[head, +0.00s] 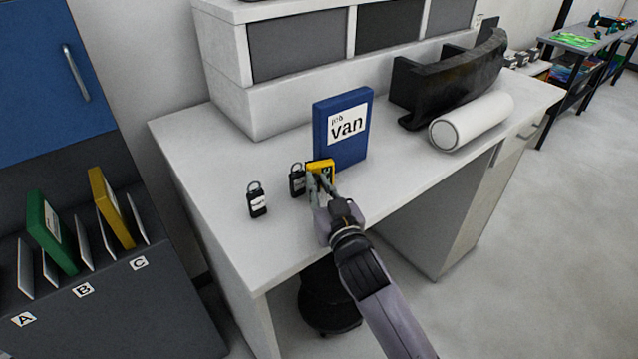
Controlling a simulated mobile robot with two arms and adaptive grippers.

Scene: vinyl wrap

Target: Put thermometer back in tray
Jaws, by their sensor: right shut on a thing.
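A small yellow device with a dark face (321,165), which looks like the thermometer, is at the fingertips of my right gripper (320,182). My right gripper is shut on it, over the white desk near the foot of a blue binder. The fingers cover its lower part, and I cannot tell if it touches the desk. My left gripper is not in view. I cannot make out a tray for certain.
Two black padlock-like tags (257,201) (297,180) stand on the white desk (235,240), one close beside the yellow device. The blue binder (341,150), labelled "van", stands behind. A white roll (472,122) and black bumper (450,82) lie right. A slotted rack (120,305) is left.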

